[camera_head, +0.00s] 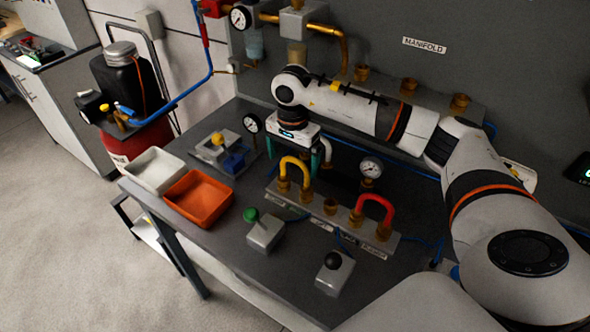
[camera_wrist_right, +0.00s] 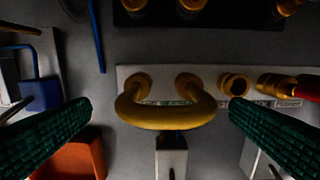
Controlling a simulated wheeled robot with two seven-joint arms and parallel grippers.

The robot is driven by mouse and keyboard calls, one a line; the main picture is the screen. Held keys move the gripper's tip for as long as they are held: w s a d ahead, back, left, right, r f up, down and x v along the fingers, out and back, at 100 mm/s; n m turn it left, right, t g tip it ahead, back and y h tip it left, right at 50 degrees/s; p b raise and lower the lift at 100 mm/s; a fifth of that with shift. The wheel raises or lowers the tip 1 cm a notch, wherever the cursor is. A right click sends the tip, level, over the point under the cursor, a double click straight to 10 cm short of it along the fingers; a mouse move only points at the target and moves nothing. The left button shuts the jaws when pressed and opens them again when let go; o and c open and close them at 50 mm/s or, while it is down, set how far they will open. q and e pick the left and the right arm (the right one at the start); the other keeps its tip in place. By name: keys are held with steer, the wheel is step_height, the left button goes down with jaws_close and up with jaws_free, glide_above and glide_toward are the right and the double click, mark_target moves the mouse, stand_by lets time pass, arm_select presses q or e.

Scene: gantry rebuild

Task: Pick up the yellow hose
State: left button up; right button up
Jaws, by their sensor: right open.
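The yellow hose (camera_head: 295,162) is a short U-shaped loop. Both its ends sit in brass fittings on the grey manifold block (camera_head: 318,208) on the table. In the right wrist view the yellow hose (camera_wrist_right: 168,115) lies centred between my two green-padded fingers. My right gripper (camera_head: 318,160) is above and close to the hose in the head view, its fingers partly hidden. In the right wrist view my right gripper (camera_wrist_right: 160,118) is open, with gaps between both fingers and the hose. My left gripper is not in view.
A red hose (camera_head: 375,205) loops on the same block, right of the yellow one. A gauge (camera_head: 371,168) stands behind. A green-knob box (camera_head: 265,231) and a black-knob box (camera_head: 334,271) stand in front. An orange tray (camera_head: 198,197) and a white tray (camera_head: 154,170) are at left.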

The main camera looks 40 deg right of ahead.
steer(key=shift+s+f+p, duration=0.15)
steer(key=shift+f+p, duration=0.2)
steer(key=shift+f, duration=0.1)
steer(key=f, duration=0.1)
steer(key=f+p, duration=0.1)
steer(key=f, duration=0.1)
steer(key=shift+d+f+p, duration=0.2)
steer(key=shift+f+p, duration=0.05)
steer(key=shift+p, duration=0.05)
steer(key=shift+f, duration=0.35)
steer(key=shift+c, duration=0.6)
steer(key=c, duration=0.9)
